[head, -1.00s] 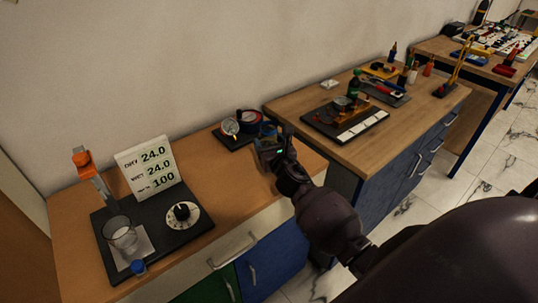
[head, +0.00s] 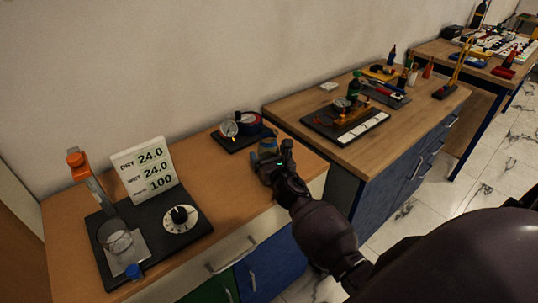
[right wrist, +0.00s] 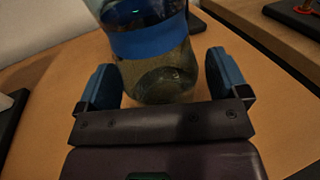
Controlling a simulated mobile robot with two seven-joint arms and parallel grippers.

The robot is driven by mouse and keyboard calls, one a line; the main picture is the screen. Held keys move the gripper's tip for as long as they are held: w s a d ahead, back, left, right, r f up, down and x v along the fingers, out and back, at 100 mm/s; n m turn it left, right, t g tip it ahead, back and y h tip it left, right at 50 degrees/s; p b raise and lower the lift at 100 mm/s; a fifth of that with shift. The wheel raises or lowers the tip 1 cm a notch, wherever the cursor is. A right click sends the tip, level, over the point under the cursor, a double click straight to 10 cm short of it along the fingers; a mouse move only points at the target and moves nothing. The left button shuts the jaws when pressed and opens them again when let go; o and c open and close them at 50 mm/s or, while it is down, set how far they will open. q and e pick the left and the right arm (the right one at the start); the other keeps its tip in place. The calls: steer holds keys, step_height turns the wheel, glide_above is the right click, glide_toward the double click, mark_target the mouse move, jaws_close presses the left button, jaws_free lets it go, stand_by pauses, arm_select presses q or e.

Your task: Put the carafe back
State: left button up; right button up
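The carafe (right wrist: 155,60), a clear vessel with a wide blue band, stands upright on the orange-brown bench top (right wrist: 50,110) in the right wrist view. In the head view only its upper part (head: 268,146) shows, behind my right gripper (head: 274,163). In the right wrist view my right gripper (right wrist: 164,85) is open, with one blue finger pad on each side of the carafe's lower part. A narrow gap shows at the right pad; contact at the left pad is unclear. The carafe's top is cut off there. My left gripper is not in view.
A black board with a round gauge (head: 229,128) lies just behind the carafe. At left, a black rig board (head: 153,240) carries a glass beaker (head: 116,238), a dial (head: 181,217) and a readout sign (head: 148,170). Clear bench lies between. A second bench (head: 290,107) stands right.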

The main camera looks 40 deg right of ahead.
steer(key=shift+r, duration=0.1)
steer(key=shift+s, duration=0.15)
steer(key=v, duration=1.2)
steer(key=s+a+f+m+g+y, duration=0.2)
steer(key=s+f+m, duration=0.4)
steer(key=m, duration=1)
steer(key=s+a+f+m+g+y, duration=0.2)
steer(key=s+a+f+m+g, duration=0.2)
steer(key=s+f+m, duration=0.3)
steer(key=s+a+m, duration=0.1)
steer(key=s+m, duration=0.3)
steer(key=m, duration=0.5)
steer(key=shift+s+a+f, duration=0.2)
steer(key=shift+s+f, duration=0.15)
steer(key=shift+s, duration=0.05)
